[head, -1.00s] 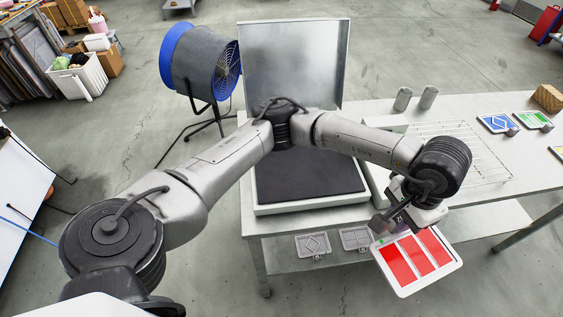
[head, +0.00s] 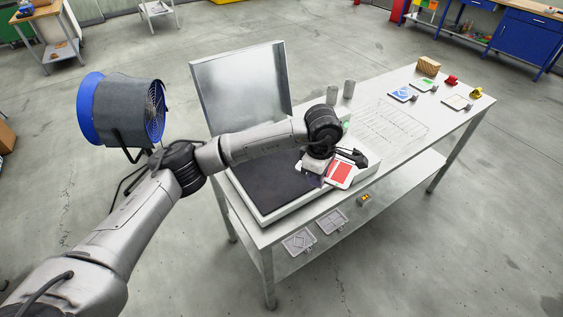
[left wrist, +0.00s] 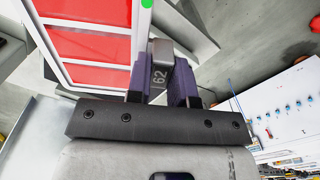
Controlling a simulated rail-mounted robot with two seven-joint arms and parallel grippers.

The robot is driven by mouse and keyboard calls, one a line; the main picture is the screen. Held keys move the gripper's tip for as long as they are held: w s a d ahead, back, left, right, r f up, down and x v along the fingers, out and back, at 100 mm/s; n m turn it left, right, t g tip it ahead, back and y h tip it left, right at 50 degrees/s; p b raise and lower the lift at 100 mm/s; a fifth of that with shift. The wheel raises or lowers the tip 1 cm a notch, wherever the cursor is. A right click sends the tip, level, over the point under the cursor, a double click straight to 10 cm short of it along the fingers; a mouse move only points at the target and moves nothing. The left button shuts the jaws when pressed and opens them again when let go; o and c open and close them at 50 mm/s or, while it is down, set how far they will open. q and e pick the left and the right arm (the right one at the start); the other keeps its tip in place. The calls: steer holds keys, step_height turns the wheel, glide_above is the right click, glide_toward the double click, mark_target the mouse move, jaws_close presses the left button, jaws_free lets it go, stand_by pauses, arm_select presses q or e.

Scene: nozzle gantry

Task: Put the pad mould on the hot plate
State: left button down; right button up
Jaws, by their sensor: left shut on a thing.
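The mould (head: 341,173) has red panels in a white frame, with a green spot near one corner. My left gripper (head: 318,176) is shut on its grey handle tab, and the mould (left wrist: 95,45) also shows in the left wrist view beside the fingers (left wrist: 160,78). The hot plate (head: 265,190) is a dark slab in a white housing, with its metal lid (head: 240,85) standing up behind. In the head view the mould overlaps the housing's right side; I cannot tell whether it touches. The gripper and arm partly hide mould and plate. My right gripper is out of view.
A wire rack (head: 385,130) lies right of the hot plate. Two grey cylinders (head: 340,92), a blue mould (head: 403,94) and a brown block (head: 428,66) are farther back. Grey moulds (head: 299,242) lie on the lower shelf. A fan (head: 125,110) stands left of the table.

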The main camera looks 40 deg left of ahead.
arm_select(q)
steer(key=w+a+n, duration=0.1)
steer(key=n, duration=0.2)
steer(key=a+n+p, duration=0.1)
steer(key=a+n, duration=0.1)
steer(key=n, duration=0.1)
steer(key=w+a+n+p, duration=0.1)
steer(key=a+n, duration=0.1)
steer(key=n, duration=0.1)
steer(key=shift+w+f+n, duration=0.25)
steer(key=shift+w+n, duration=0.05)
steer(key=n, duration=0.1)
steer(key=a+n, duration=0.1)
steer(key=shift+w+a+f+n+p, duration=0.25)
steer(key=shift+a+f+n+p, duration=0.1)
steer(key=shift+a+n, duration=0.05)
steer(key=shift+a+f, duration=0.1)
steer(key=shift+f, duration=0.1)
steer(key=shift+n, duration=0.3)
step_height(320, 180, down, 10)
steer(key=shift+r, duration=0.15)
